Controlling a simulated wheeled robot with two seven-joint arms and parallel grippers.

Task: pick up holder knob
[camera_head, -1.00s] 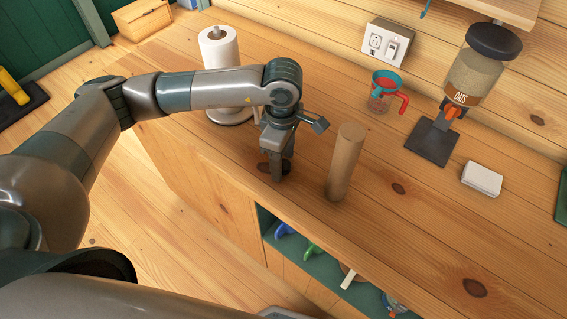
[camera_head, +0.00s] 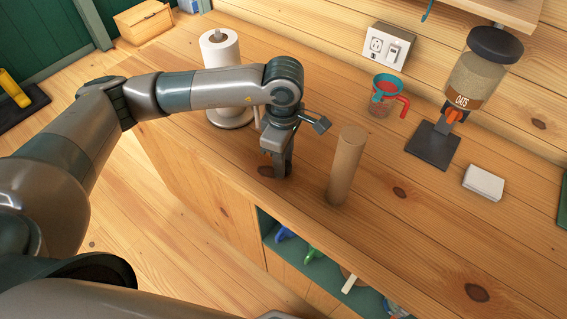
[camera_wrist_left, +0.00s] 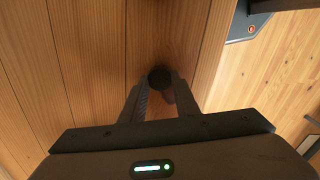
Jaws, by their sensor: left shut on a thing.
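My left gripper (camera_head: 281,170) points down at the wooden counter, left of the upright brown cylinder. In the left wrist view its two fingers (camera_wrist_left: 160,88) are shut on a small dark round knob (camera_wrist_left: 159,76) at their tips. In the head view the fingers hide this knob. A paper towel holder (camera_head: 231,118) with a white roll stands behind my left forearm; a small dark top (camera_head: 217,35) shows above the roll. My right gripper is not in view.
The brown cylinder (camera_head: 346,165) stands close to the right of my left gripper. A measuring cup (camera_head: 382,98), an oats dispenser (camera_head: 473,80) and a white block (camera_head: 483,182) stand farther right. The counter's front edge and an open shelf (camera_head: 318,266) lie nearer me.

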